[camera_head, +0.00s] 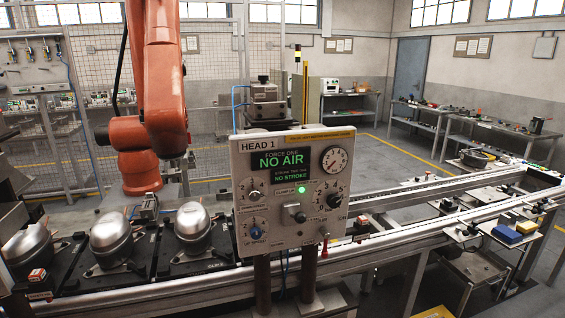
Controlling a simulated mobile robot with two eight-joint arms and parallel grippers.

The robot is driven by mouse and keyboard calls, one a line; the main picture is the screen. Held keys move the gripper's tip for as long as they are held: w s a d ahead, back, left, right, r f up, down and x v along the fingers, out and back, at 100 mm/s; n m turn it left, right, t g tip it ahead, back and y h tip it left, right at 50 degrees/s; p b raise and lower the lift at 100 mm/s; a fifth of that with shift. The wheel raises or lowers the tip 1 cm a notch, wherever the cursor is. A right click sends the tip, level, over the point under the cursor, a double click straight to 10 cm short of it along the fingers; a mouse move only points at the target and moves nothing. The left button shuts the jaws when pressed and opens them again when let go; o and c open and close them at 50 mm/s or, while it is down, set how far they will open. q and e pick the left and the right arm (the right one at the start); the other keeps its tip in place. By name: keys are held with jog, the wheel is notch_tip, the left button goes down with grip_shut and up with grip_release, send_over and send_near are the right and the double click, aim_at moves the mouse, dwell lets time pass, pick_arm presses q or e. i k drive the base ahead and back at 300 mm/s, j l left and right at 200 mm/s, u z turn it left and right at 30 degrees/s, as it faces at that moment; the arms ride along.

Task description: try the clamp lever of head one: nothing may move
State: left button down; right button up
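The HEAD 1 panel (285,145) stands upright in the middle of the head view. Its display (280,160) reads FORCE ONE, NO AIR, and a line below reads NO STROKE. A green lamp (301,189) is lit. A round gauge (334,159) sits at upper right. The small labels are unreadable, so I cannot tell which control is the clamp lever. Silver compressors (193,222) sit on dark pallets (172,264) to the left. Neither of my grippers is in view.
A large orange robot arm (158,90) hangs over the line behind the pallets. A conveyor rail (420,236) runs right behind the panel.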

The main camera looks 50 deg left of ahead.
aim_at(299, 217)
jog(key=u, duration=1.65)
jog(key=i+j, duration=0.1)
jog(key=i, duration=0.25)
